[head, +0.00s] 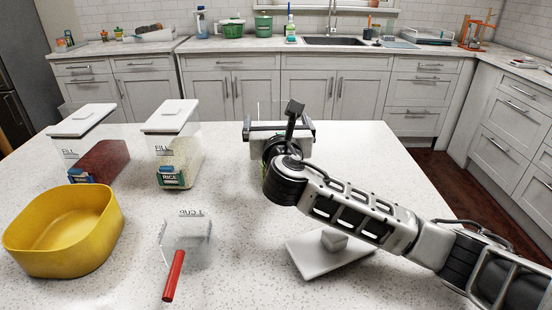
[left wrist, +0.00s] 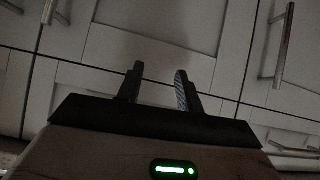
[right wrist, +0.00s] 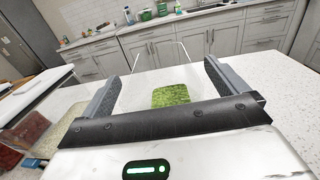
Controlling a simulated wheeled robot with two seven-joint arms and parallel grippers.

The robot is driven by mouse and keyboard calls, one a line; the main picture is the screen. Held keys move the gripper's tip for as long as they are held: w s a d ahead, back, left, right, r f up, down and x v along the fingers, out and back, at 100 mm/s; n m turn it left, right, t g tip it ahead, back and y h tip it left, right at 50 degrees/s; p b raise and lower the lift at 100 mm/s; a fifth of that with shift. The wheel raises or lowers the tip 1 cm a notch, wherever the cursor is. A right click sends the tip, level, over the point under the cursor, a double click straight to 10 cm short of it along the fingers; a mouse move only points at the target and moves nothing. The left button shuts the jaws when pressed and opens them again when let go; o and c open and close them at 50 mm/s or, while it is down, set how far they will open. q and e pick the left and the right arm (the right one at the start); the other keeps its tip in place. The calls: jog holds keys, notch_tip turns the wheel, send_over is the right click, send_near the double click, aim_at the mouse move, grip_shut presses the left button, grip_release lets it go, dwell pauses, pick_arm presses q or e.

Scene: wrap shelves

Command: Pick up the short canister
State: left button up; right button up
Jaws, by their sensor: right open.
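The short canister appears to be the clear, open-topped one with green contents (right wrist: 171,96), seen in the right wrist view between my right gripper's fingers. My right gripper (right wrist: 161,68) is open around it, with gaps visible on both sides. In the head view my right gripper (head: 279,126) is over the far part of the island and its arm hides most of the canister. My left gripper (left wrist: 158,80) is open and empty, facing cabinet doors; it is outside the head view.
A white lid (head: 306,257) lies near my right forearm. A rice canister (head: 181,165) and a canister with red contents (head: 98,161) stand at left. A yellow bowl (head: 66,245) and a clear scoop with a red handle (head: 174,276) are nearer. The island's right part is clear.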

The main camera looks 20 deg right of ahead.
jog(key=shift+x, duration=0.8)
jog(key=shift+s, duration=0.1)
jog(key=c, duration=1.8)
jog(key=shift+r, duration=0.15)
jog(key=shift+c, duration=1.4)
